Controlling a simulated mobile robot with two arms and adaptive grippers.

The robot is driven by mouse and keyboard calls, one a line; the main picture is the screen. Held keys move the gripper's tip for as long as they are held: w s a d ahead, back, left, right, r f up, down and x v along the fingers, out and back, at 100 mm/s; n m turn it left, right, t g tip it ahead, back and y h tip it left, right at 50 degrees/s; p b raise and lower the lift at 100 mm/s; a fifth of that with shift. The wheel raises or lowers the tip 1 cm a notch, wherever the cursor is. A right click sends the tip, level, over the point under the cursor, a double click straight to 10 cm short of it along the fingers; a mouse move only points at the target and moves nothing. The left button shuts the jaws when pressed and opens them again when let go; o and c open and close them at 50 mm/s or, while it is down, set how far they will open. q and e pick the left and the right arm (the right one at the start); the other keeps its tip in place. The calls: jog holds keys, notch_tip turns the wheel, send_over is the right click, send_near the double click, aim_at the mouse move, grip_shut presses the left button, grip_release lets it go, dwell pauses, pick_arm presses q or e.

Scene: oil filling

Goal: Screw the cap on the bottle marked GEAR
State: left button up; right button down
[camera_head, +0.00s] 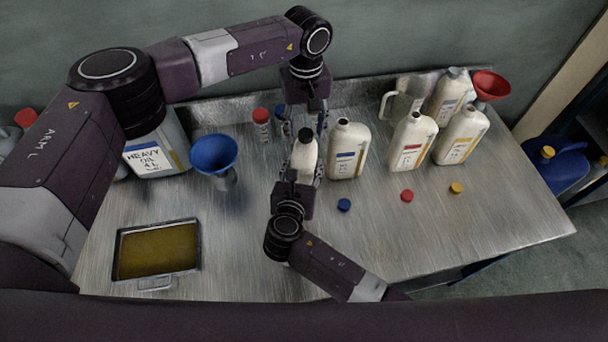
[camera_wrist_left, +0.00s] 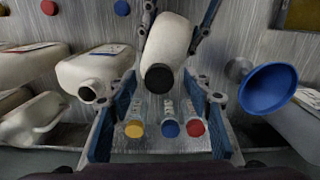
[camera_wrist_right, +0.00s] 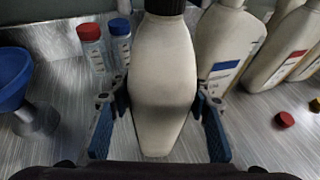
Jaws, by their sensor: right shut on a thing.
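A white bottle (camera_head: 304,157) with a black cap (camera_head: 306,135) on its mouth stands near the middle of the bench. No marking on it can be read, so I cannot tell if it says GEAR. My right gripper (camera_wrist_right: 158,104) is shut on the bottle's body from the front. The cap also shows at the top of the right wrist view (camera_wrist_right: 165,5). My left gripper (camera_wrist_left: 158,96) is open and points down from above, its fingers wide apart near the black cap (camera_wrist_left: 159,77). I cannot tell how tightly the cap sits.
White bottles with blue (camera_head: 348,150), red (camera_head: 408,143) and yellow (camera_head: 462,136) labels stand right. Loose blue (camera_head: 344,204), red (camera_head: 407,195) and yellow (camera_head: 456,187) caps lie before them. Left are a blue funnel (camera_head: 213,153), heavy oil can (camera_head: 158,150) and oil tray (camera_head: 157,222). Vials (camera_head: 262,124) stand behind.

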jog(key=shift+d+f, duration=0.1)
pick_arm(q)
notch_tip(320, 180, up, 12)
dwell(0.5)
pick_arm(e)
jog(key=c, duration=1)
grip_release()
jog(key=shift+o, duration=0.2)
jog(key=v, duration=1.2)
pick_arm(q)
jog(key=shift+f, duration=0.1)
pick_arm(e)
jog(key=shift+s, duration=0.15)
